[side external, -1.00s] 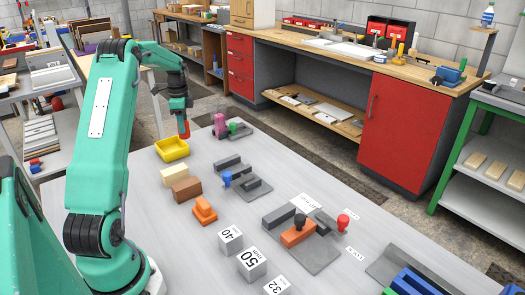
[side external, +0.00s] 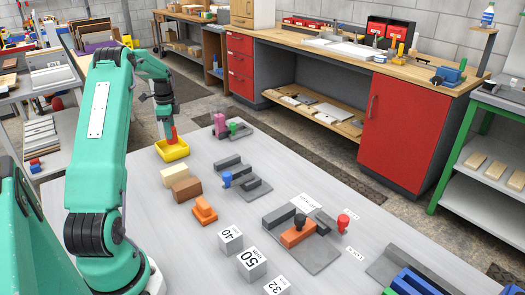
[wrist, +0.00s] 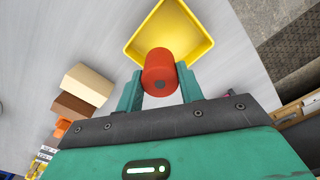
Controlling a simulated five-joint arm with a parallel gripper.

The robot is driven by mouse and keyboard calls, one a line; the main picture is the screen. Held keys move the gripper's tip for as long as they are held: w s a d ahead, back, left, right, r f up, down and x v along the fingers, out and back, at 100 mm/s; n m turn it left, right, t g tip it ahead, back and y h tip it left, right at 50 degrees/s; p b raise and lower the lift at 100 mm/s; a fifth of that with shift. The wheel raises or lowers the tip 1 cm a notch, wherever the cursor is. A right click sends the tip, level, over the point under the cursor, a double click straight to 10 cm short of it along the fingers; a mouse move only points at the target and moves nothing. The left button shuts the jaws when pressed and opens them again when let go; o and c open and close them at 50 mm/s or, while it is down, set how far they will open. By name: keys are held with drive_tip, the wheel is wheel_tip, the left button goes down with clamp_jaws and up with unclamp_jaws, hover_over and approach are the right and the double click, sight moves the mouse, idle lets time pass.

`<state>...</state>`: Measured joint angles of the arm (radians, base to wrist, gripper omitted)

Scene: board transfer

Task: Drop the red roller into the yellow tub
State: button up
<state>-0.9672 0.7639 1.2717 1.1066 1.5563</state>
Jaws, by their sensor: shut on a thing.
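The red roller (wrist: 160,72) is held between the two fingers of my gripper (wrist: 159,88) in the wrist view. In the side view the roller (side external: 172,138) hangs below my gripper (side external: 170,131), over the yellow tub (side external: 160,151). The tub also shows in the wrist view (wrist: 203,37), open side up, with the roller covering part of its near side. The roller's lower end is at or just inside the tub's opening; I cannot tell whether it touches the floor of the tub.
Cream (side external: 181,173) and brown (side external: 187,189) blocks sit near the tub, with an orange piece (side external: 204,209) beyond them. A grey fixture with a pink cylinder (side external: 220,123) stands to the tub's right. The table's far edge is close behind the tub.

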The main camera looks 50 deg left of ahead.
drive_tip(key=shift+f, duration=1.9)
drive_tip(key=o, duration=1.1)
drive_tip(key=shift+r, duration=0.15)
drive_tip(key=shift+r, duration=3.8)
drive_tip(key=shift+d, duration=0.1)
